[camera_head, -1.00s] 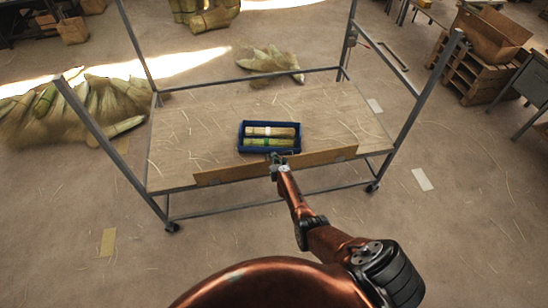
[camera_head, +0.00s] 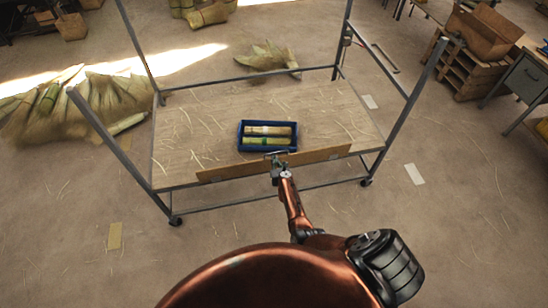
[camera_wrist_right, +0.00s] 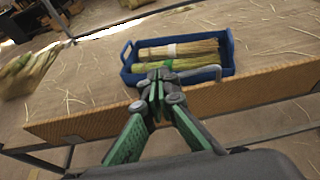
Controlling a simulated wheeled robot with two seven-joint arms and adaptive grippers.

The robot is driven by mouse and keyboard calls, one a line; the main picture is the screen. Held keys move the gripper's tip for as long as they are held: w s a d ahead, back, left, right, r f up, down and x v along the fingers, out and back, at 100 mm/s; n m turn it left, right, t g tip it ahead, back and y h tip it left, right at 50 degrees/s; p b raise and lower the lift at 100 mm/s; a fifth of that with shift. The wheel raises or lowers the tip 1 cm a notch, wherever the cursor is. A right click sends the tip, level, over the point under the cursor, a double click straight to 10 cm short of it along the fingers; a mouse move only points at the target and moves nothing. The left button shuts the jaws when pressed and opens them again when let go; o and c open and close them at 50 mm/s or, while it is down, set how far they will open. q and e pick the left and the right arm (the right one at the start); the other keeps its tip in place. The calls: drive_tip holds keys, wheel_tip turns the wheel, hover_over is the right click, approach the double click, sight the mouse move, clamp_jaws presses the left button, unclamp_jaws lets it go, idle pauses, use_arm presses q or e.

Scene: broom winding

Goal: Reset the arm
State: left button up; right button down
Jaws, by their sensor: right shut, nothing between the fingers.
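My right gripper (camera_head: 277,159) is shut and empty at the front edge of the cart's wooden top, just in front of the blue tray (camera_head: 240,136). In the right wrist view the shut gripper (camera_wrist_right: 157,75) overlaps the near side of the blue tray (camera_wrist_right: 228,50). Whether it touches the tray I cannot tell. Two straw bundles lie side by side in the tray: a pale one with a white band (camera_wrist_right: 195,50) at the back and a greener one (camera_wrist_right: 205,63) in front. My left gripper is out of view.
The cart top (camera_head: 205,115) is strewn with loose straw and has a raised front board (camera_head: 225,173) and metal corner posts (camera_head: 118,145). Straw bundles (camera_head: 60,105) lie on the floor at left. A box on pallets (camera_head: 470,60) stands at right. Much of the cart top is clear.

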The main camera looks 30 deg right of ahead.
drive_tip(key=s+a+f+n+g+y+b, duration=0.2)
drive_tip(key=s+a+f+n+g+b, duration=0.15)
drive_tip(key=s+f+n, duration=0.9)
drive_tip(key=s+a+f+n+g+y+b, duration=0.2)
drive_tip(key=s+f+n+b, duration=0.45)
drive_tip(key=s+f, duration=1)
drive_tip(key=s+a+f+n+g+b, duration=0.1)
drive_tip(key=s+f+n, duration=0.5)
drive_tip(key=s, duration=0.6)
drive_tip(key=s+a+f+n+g+b, duration=0.1)
drive_tip(key=s+f+n+g+b, duration=0.2)
drive_tip(key=s, duration=0.9)
drive_tip(key=s+a+f+n+g+b, duration=0.1)
drive_tip(key=s+f+n+g+b, duration=0.1)
drive_tip(key=s+f+n, duration=0.8)
drive_tip(key=s+n+g, duration=0.1)
drive_tip(key=s+n, duration=0.1)
drive_tip(key=n, duration=0.1)
drive_tip(key=shift+s, duration=0.35)
drive_tip(key=shift+s, duration=0.1)
